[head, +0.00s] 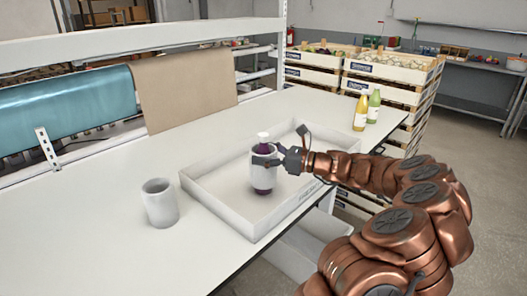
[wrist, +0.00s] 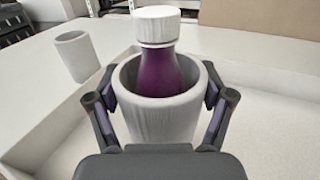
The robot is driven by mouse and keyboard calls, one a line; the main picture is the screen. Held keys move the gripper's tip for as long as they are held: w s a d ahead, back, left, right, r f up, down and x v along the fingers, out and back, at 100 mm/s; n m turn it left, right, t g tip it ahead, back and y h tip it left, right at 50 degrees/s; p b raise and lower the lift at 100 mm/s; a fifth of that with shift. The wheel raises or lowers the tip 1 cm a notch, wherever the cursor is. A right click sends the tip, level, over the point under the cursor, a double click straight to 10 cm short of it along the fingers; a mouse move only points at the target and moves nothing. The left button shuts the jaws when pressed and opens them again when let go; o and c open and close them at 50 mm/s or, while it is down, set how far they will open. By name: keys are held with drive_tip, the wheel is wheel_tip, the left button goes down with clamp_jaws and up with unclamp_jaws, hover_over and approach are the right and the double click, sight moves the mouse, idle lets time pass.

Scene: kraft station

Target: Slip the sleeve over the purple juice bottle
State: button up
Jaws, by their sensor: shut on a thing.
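The purple juice bottle (head: 263,149) stands upright in the shallow white tray (head: 204,202), with its white cap on top. A pale grey sleeve (head: 262,176) is around the bottle's body. Purple shows above the sleeve and a little below its lower edge in the head view. My gripper (head: 268,159) is shut on the sleeve, with one finger on each side. In the wrist view the bottle's neck and shoulder (wrist: 162,72) rise out of the sleeve's open top (wrist: 150,120), with a gap visible around them. The sleeve's lower end is hidden there.
A second pale grey sleeve or cup (head: 160,203) stands on the white table left of the tray. A yellow bottle (head: 360,113) and a green bottle (head: 374,106) stand at the far right end. Stacked crates (head: 390,70) are behind. The tray's low walls surround the purple bottle.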

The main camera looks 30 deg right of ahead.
drive_tip(key=shift+f, duration=0.15)
drive_tip(key=o, duration=0.6)
drive_tip(key=v, duration=1.2)
drive_tip(key=shift+a, duration=0.15)
idle(0.6)
